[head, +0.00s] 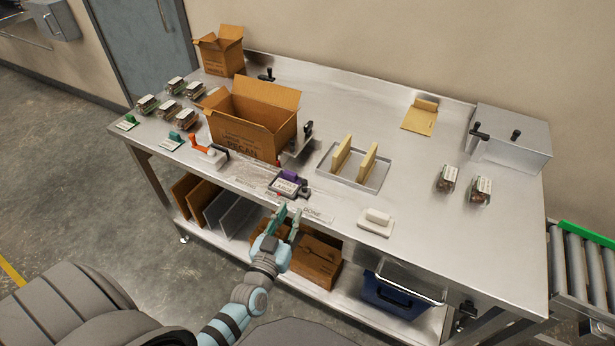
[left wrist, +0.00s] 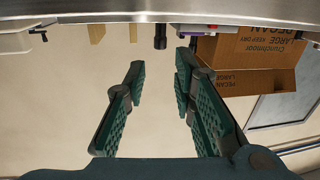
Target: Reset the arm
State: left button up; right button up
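My left gripper (head: 289,222) reaches up at the front edge of the steel table (head: 330,120), near its middle, below the purple and grey device (head: 288,184). In the left wrist view its two dark green fingers (left wrist: 158,95) stand apart with nothing between them. The table edge (left wrist: 170,18) runs across the top of that view, beyond the fingertips. I cannot tell in the head view whether the gripper touches the edge. My right gripper is in neither view.
A metal tray (head: 352,178) holds two tan blocks. Two clamshells (head: 480,190) sit at right. A lower shelf (head: 235,238) holds cardboard. Clear tabletop lies at front right.

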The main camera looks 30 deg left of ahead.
pick_arm(q)
jog(key=s+d+f+m+g+h, duration=0.1)
jog(key=s+f+g, duration=0.55)
jog(key=f, duration=0.65)
jog(key=s+d+f+m+g+h, duration=0.1)
jog(key=s+f+g+h, duration=0.15)
jog(key=s+f, duration=0.9)
jog(key=s+f+g, duration=0.3)
jog(key=s+f, duration=0.2)
jog(key=s, duration=0.5)
jog(key=s+f+g+y, duration=0.1)
jog(key=s+f+g, duration=0.3)
jog(key=s, duration=0.7)
notch_tip(320, 180, down, 2)
jog(key=shift+f+m+g, duration=0.1)
jog(key=shift+m+g, duration=0.2)
jog(key=shift+m, duration=0.1)
jog(key=shift+c, duration=0.4)
